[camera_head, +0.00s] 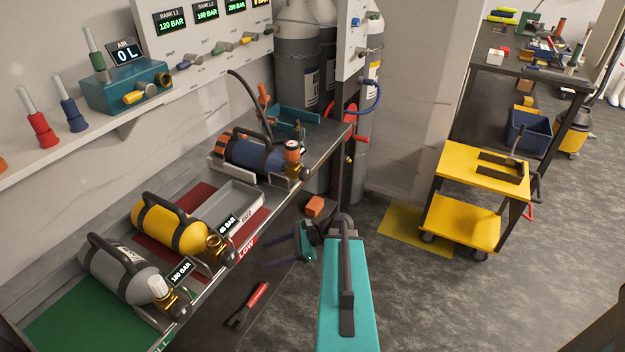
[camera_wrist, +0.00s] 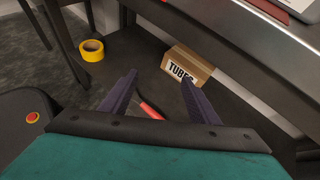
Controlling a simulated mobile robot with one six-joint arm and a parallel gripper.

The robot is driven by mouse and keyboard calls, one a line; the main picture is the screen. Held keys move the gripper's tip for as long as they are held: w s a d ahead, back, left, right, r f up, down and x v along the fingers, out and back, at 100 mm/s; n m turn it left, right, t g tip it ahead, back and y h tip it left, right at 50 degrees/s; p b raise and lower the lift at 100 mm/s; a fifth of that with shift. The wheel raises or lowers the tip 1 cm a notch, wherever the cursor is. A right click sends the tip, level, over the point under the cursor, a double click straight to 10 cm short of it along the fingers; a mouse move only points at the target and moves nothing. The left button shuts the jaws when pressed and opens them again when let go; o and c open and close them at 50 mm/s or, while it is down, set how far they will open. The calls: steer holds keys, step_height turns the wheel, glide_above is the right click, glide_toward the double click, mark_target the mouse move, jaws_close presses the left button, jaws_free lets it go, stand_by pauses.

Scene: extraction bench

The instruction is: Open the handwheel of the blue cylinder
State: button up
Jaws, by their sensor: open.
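The blue cylinder (camera_head: 258,160) lies in a cradle at the far end of the bench, with orange bands and a dark carrying handle. The handwheel is too small to make out clearly. My gripper (camera_head: 276,252) is in front of the bench, lower than the blue cylinder and apart from it. The wrist view shows its two dark purple fingers (camera_wrist: 158,84) spread with nothing between them. The blue cylinder is not in the wrist view.
A yellow cylinder (camera_head: 172,228) and a grey cylinder (camera_head: 120,270) lie nearer on the bench. Under the bench are a TUBES box (camera_wrist: 187,67) and a yellow tape roll (camera_wrist: 91,50). A yellow cart (camera_head: 462,170) stands at right. The floor between is clear.

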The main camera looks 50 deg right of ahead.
steer(key=s+d+r+m+t+h+b, duration=0.1)
steer(key=s+d+r+m+t, duration=0.15)
steer(key=d+r, duration=0.35)
steer(key=s+d+r+m+t+h+b, duration=0.1)
steer(key=d+r+m+t, duration=0.2)
steer(key=d, duration=0.5)
steer(key=m+t+h+b, duration=0.2)
steer(key=m+t+h, duration=0.1)
steer(key=m+t, duration=0.15)
glide_toward(308, 174)
steer(key=s+d+g, duration=0.1)
steer(key=s+d, duration=0.1)
steer(key=s, duration=0.3)
steer(key=shift+a+r, duration=0.15)
steer(key=shift+r, duration=0.3)
steer(key=shift+a+p+x, duration=0.2)
steer(key=shift+p+x, duration=0.6)
steer(key=shift+x, duration=6.1)
steer(key=c, duration=1)
